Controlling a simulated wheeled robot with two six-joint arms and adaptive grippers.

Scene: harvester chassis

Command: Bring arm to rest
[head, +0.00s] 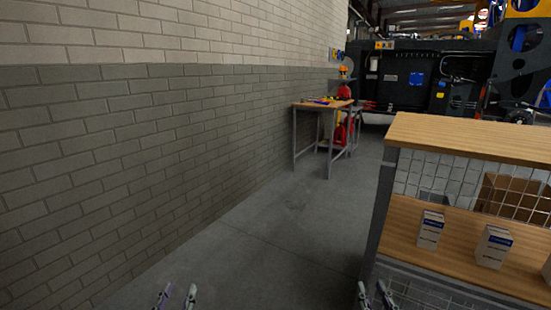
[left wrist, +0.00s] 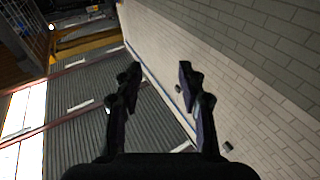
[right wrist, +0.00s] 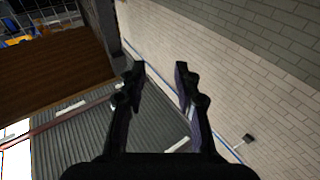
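My left gripper (head: 176,295) shows at the bottom edge of the head view, over the grey floor near the brick wall. Its two fingers stand apart with nothing between them, as the left wrist view (left wrist: 159,75) also shows. My right gripper (head: 374,293) is at the bottom edge of the head view, beside the left end of the wooden shelf unit. Its fingers are also apart and empty in the right wrist view (right wrist: 159,72). Both wrist cameras look up toward the wall and ceiling. The arms behind the grippers are hidden below the head view.
A shelf unit with a wooden top (head: 470,135) stands close on the right, with small white boxes (head: 430,229) on its lower shelf. A brick wall (head: 150,150) runs along the left. The floor (head: 290,225) between is clear. A small workbench (head: 322,105) stands farther back.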

